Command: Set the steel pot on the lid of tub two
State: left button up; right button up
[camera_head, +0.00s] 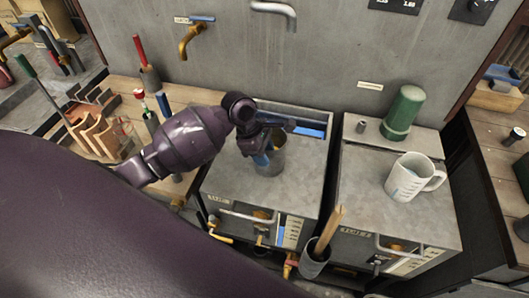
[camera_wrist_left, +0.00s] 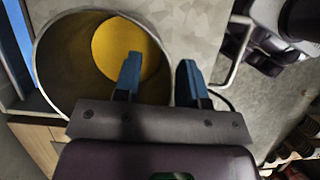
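The steel pot (camera_head: 273,160) stands on the grey lid (camera_head: 300,190) of the left tub, partly hidden by my left gripper. In the left wrist view the pot (camera_wrist_left: 60,75) shows its round rim and a yellow patch inside. My left gripper (camera_wrist_left: 158,80) has its two blue fingers apart, one over the pot's inside and one outside the rim, with the wall between them. It also shows at the pot in the head view (camera_head: 263,157). The right tub has its own grey lid (camera_head: 375,195). My right gripper is not seen.
On the right lid stand a white measuring jug (camera_head: 408,178) at right and a green cylinder (camera_head: 404,112) at the back. The lid's left and front parts are clear. A grey holder with wooden sticks (camera_head: 316,255) sits in front between the tubs.

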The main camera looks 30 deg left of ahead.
pick_arm(q)
jog(key=v, duration=1.2)
dwell(0.5)
